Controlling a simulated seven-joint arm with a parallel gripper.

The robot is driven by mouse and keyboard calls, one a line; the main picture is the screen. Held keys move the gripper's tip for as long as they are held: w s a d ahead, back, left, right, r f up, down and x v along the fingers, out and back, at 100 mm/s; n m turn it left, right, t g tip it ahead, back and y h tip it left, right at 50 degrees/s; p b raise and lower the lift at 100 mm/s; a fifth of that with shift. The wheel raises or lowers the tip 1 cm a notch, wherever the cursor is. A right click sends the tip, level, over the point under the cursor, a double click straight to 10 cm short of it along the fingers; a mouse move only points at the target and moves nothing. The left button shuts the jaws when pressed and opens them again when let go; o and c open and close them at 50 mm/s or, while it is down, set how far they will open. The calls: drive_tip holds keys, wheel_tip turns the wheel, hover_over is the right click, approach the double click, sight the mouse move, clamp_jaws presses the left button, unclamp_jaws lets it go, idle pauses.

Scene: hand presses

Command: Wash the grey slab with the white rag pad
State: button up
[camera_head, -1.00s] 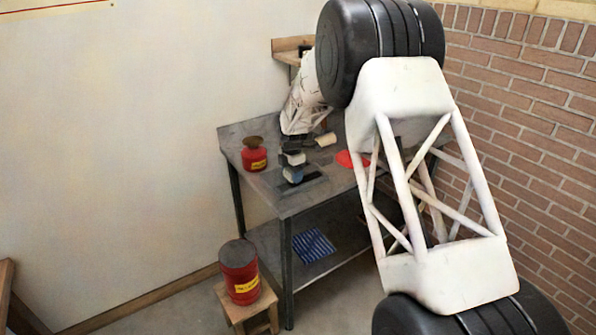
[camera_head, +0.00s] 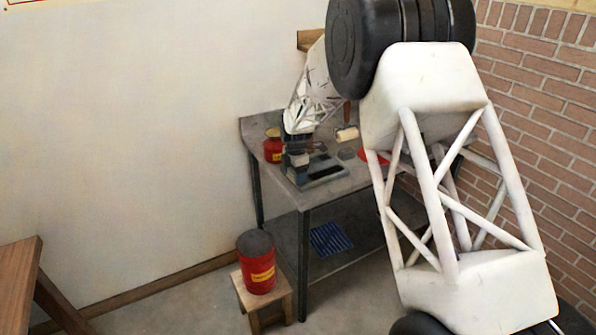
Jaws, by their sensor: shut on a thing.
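The grey slab (camera_head: 326,170) lies flat near the front left part of the grey workbench (camera_head: 345,187). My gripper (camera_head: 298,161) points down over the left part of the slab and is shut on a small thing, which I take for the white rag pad. The pad is mostly hidden by the fingers. At this size I cannot tell whether it touches the slab.
A red can (camera_head: 273,149) stands left of my gripper. A white roller (camera_head: 347,134), a small grey block (camera_head: 346,154) and a red item (camera_head: 374,156) lie behind and right. A red drum (camera_head: 257,263) stands on a stool (camera_head: 247,300). Blue striped cloth (camera_head: 329,239) lies on the lower shelf.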

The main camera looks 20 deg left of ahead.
sight(341, 165)
drive_tip(key=shift+s+d, duration=0.3)
drive_tip(key=shift+s, duration=0.1)
drive_tip(key=shift+w+d+f, duration=0.1)
drive_tip(key=shift+d, duration=0.2)
drive_tip(key=shift+w+d, duration=0.5)
drive_tip(key=shift+w, duration=0.1)
drive_tip(key=shift+w+d, duration=0.55)
drive_tip(key=shift+w+d+r, duration=0.25)
drive_tip(key=shift+w+d+f, duration=0.25)
drive_tip(key=shift+w+d, duration=0.55)
drive_tip(key=shift+w+d+r, duration=0.15)
drive_tip(key=shift+w+d, duration=0.65)
drive_tip(key=shift+d, duration=0.05)
drive_tip(key=shift+w+d, duration=0.2)
drive_tip(key=shift+w, duration=0.05)
drive_tip(key=shift+w+d+r, duration=0.1)
drive_tip(key=shift+w+d, duration=0.45)
drive_tip(key=shift+w+d+f, duration=0.25)
drive_tip(key=shift+w+d, duration=0.55)
drive_tip(key=shift+w+d+r, duration=0.15)
drive_tip(key=shift+w+d, duration=1.7)
drive_tip(key=shift+w+d+r, duration=0.1)
drive_tip(key=shift+w+d, duration=0.05)
drive_tip(key=shift+w, duration=0.05)
wheel_tip(341, 165, up, 8)
